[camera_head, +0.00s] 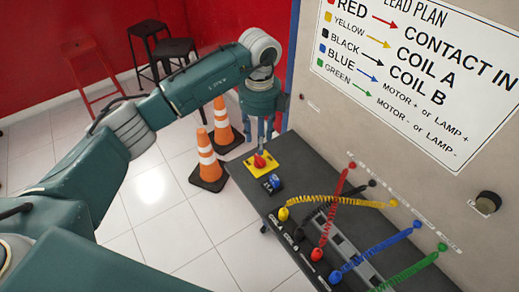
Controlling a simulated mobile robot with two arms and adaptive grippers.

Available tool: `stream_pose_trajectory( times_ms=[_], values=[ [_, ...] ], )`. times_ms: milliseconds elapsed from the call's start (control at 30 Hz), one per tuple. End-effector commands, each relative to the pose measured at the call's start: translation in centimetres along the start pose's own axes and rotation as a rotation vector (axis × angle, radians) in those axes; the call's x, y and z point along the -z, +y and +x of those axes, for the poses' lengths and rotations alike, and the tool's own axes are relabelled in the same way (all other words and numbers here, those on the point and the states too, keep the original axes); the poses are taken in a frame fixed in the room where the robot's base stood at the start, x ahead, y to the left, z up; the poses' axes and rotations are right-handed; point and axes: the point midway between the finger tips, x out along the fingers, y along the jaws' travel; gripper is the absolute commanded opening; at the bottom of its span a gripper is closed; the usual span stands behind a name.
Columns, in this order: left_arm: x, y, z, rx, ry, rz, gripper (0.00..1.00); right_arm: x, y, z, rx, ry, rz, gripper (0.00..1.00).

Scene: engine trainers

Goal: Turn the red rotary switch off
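The red rotary switch (259,161) sits on a yellow plate at the far left end of the dark bench. My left gripper (261,138) points down just above the switch. Its fingers are small in the view, and I cannot tell whether they touch the knob or how far apart they are. The knob's exact turn position is too small to read. My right gripper is not in view.
A blue knob (275,181) stands next to the switch. Coiled yellow, red, blue and green leads run from the bench (255,200) to the upright panel (390,150). Traffic cones (208,165) and stools (175,48) stand on the floor behind.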

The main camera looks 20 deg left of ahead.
Motion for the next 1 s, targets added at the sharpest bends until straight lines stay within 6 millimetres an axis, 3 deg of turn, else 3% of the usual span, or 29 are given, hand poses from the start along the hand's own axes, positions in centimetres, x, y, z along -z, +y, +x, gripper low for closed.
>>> stream_pose_trajectory(
  times_ms=[100, 267, 800, 933, 1000],
  values=[
    [-0.1, 0.0, -2.0, 0.002, -0.001, 0.001, 0.40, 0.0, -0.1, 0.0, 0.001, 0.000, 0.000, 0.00],
    [0.0, 0.0, -3.3, 0.000, -0.001, 0.000, 0.40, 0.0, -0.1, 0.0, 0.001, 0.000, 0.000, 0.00],
    [0.1, 0.0, -3.4, 0.002, 0.002, 0.002, 0.40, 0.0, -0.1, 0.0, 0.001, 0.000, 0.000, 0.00],
    [2.3, -1.2, -2.5, 0.052, 0.061, 0.053, 0.40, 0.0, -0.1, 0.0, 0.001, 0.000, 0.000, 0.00],
    [5.3, -2.7, -1.7, 0.122, 0.138, 0.116, 0.40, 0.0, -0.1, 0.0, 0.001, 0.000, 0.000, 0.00]
  ],
)
